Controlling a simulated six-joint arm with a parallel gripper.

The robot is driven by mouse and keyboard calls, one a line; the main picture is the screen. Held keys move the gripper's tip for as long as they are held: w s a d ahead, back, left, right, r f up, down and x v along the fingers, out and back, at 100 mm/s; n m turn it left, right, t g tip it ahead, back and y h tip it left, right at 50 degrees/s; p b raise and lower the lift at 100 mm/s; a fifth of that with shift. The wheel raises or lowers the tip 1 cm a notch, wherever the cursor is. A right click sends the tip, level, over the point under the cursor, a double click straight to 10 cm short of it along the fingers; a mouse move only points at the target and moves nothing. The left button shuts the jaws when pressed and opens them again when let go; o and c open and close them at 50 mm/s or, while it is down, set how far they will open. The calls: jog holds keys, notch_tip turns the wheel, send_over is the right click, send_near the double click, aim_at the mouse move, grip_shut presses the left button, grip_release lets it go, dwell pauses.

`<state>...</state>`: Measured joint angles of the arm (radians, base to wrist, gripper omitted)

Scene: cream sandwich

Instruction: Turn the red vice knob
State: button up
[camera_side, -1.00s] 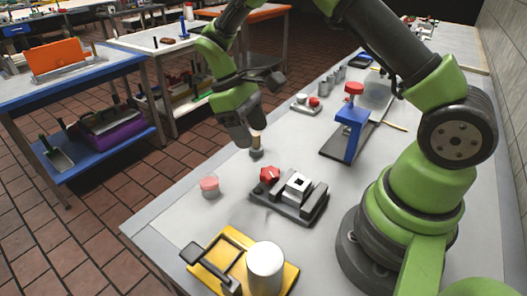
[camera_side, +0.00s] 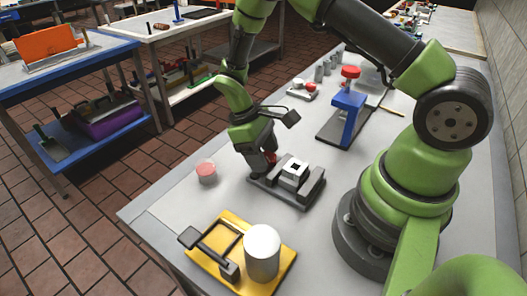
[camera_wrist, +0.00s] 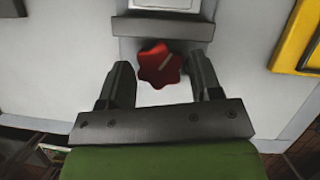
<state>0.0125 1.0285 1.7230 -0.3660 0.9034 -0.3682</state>
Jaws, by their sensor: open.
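The red vice knob (camera_wrist: 160,66) is star-shaped with a pale line on its face. In the wrist view it lies ahead of and between the two fingers of my open gripper (camera_wrist: 162,82), with a gap on each side. In the side view my gripper (camera_side: 262,160) is down at the left end of the dark vice (camera_side: 312,187), and the knob (camera_side: 271,157) is mostly hidden behind it. The vice holds a pale square block (camera_side: 294,172) with a dark hole. I cannot tell whether a finger touches the knob.
A yellow fixture (camera_side: 210,262) with a white cylinder (camera_side: 262,252) stands in front of the vice. A blue press (camera_side: 347,120) with a red top stands behind. The table between the jar and the front edge is clear.

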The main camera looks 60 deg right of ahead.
jog(key=c, duration=0.6)
jog(key=m+y, duration=0.2)
jog(key=m, duration=0.2)
jog(key=shift+d+m, duration=0.15)
jog(key=shift+m, duration=0.25)
jog(key=shift+c, duration=0.2)
jog(key=o, duration=0.6)
jog(key=shift+o, duration=0.2)
jog(key=v, duration=1)
